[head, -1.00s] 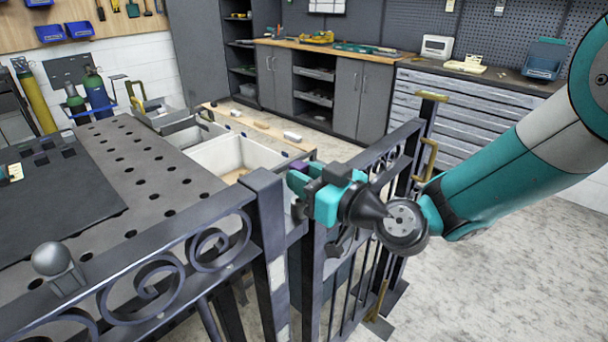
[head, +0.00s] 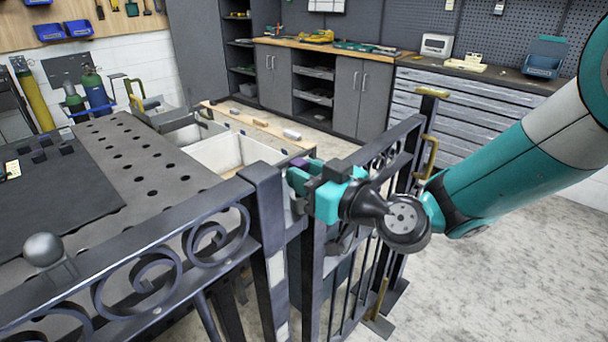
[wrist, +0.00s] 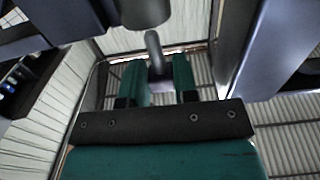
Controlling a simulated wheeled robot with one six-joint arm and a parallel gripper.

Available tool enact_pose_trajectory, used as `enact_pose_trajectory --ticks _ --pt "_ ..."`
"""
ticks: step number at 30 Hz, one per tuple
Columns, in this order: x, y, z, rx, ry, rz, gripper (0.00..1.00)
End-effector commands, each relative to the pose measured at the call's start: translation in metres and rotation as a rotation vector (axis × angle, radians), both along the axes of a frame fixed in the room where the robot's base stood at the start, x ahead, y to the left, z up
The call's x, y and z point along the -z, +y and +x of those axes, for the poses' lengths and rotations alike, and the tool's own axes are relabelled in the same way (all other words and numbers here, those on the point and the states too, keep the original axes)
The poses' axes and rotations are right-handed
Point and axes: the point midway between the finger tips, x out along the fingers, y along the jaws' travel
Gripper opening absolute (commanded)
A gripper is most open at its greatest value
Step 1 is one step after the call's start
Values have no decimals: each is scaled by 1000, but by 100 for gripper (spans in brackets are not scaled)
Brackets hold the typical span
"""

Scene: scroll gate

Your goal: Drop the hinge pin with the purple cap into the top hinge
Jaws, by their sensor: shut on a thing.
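My gripper (head: 300,180) is shut on the hinge pin, beside the top of the gate post. The pin's purple cap (head: 298,163) shows just above the teal fingers in the head view. In the wrist view, which looks upward, the pin's grey shaft (wrist: 153,48) stands out from between the two green fingers. Its free end lines up close to a grey round barrel of the top hinge (wrist: 146,12). I cannot tell whether the tip is in the barrel or just short of it. In the head view the post and fingers hide most of the hinge.
The scrolled gate panel (head: 190,230) and its post (head: 268,225) stand close left of my gripper. The other barred gate part (head: 405,150) stands behind and right. A perforated table (head: 150,165) lies beyond at left.

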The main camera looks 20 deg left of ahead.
Motion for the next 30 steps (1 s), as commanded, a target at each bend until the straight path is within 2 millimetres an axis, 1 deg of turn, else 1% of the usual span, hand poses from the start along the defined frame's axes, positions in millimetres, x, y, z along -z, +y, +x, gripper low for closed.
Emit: enact_pose_trajectory --ticks 30 --pt "10 0 0 0 0 1 1"
